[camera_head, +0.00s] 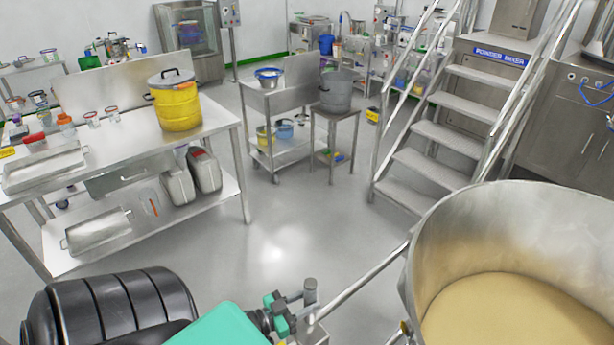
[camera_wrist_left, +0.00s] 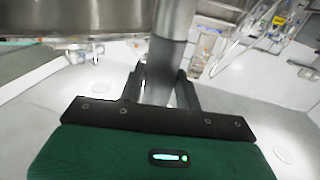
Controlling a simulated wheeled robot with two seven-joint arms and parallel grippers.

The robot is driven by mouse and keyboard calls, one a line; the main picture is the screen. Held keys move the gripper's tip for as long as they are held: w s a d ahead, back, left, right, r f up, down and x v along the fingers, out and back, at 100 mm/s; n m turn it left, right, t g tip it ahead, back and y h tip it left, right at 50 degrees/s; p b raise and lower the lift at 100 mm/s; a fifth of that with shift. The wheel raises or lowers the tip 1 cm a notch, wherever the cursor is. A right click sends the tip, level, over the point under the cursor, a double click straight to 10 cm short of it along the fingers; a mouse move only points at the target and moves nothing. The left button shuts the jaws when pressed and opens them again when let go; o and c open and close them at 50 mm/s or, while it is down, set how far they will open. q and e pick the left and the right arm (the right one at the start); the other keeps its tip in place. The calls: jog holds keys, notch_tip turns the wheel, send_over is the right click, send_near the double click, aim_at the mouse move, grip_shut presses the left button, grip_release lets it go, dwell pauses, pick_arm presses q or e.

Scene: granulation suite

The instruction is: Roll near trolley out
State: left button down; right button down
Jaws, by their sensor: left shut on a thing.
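A large steel bowl (camera_head: 425,255) of tan powder (camera_head: 520,310) fills the lower right of the head view. A steel handle bar (camera_head: 365,284) runs from beside it down to an upright post (camera_head: 310,292); this looks like the near trolley, but its base and wheels are hidden. My left gripper (camera_head: 290,312) is at the post, at the bottom of the head view. In the left wrist view, the gripper (camera_wrist_left: 163,92) is shut on the steel post (camera_wrist_left: 170,50), which stands between its dark fingers. My right gripper is not in view.
A steel bench (camera_head: 222,118) with a yellow drum (camera_head: 176,105) stands at left. A small cart (camera_head: 258,100) and a stand with a grey bin (camera_head: 336,90) are ahead. Metal stairs (camera_head: 430,170) rise at right. The floor (camera_head: 290,235) between is clear.

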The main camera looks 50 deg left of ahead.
pick_arm(q)
jog(key=shift+d+r, duration=0.2)
jog(key=shift+d, duration=0.15)
jog(key=c, duration=1)
grip_release()
jog(key=shift+w+d, duration=0.1)
jog(key=shift+d, duration=0.15)
jog(key=shift+a, duration=0.25)
jog(key=shift+s+a+f, duration=0.1)
jog(key=shift+s+a, duration=0.05)
jog(key=shift+s, duration=0.1)
jog(key=b+v, duration=0.4)
jog(key=v, duration=0.9)
jog(key=shift+s, duration=0.2)
